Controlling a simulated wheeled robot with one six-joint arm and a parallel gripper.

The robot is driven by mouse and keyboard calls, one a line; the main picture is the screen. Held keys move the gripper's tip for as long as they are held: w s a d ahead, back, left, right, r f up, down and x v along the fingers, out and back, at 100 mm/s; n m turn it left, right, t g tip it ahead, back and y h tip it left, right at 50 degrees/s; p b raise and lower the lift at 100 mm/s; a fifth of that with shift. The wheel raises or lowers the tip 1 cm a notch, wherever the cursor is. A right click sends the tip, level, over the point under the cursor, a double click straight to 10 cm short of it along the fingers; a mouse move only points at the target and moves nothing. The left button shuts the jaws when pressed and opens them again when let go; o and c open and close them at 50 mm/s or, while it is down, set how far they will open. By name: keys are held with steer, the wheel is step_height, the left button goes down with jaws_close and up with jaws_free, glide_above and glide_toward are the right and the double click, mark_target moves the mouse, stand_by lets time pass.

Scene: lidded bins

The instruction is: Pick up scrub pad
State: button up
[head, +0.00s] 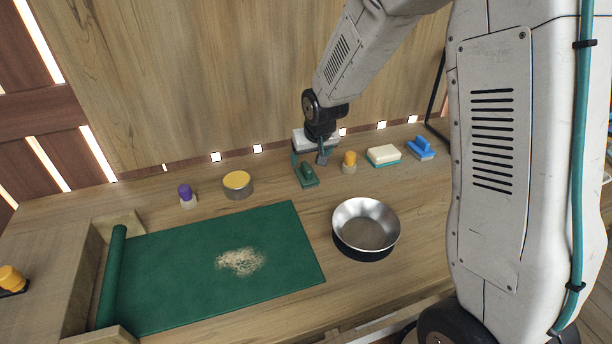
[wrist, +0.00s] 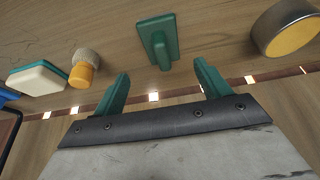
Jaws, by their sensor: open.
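The scrub pad appears to be the green block with a raised grip (head: 306,176), lying on the wooden table near the back. In the wrist view the green scrub pad (wrist: 158,40) lies flat beyond the fingertips, roughly centred between them. My gripper (head: 309,158) is just behind and above it in the head view. The wrist view shows my gripper (wrist: 162,68) with its two green fingers spread apart and nothing between them.
A yellow-topped brush (head: 349,163), cream-and-teal sponge (head: 383,155) and blue handled pad (head: 421,149) stand to the right. A yellow-topped round tin (head: 238,186) and purple-topped brush (head: 186,196) stand left. A metal bowl (head: 366,226) and stained green mat (head: 180,270) lie in front.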

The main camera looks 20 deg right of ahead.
mark_target(306, 165)
steer(key=x, duration=0.7)
steer(key=shift+w+a+f, duration=0.1)
steer(key=shift+w+a, duration=0.05)
steer(key=shift+a, duration=0.15)
steer(key=c, duration=1.1)
steer(key=shift+o, duration=0.2)
step_height(306, 165, up, 10)
steer(key=shift+r, duration=0.1)
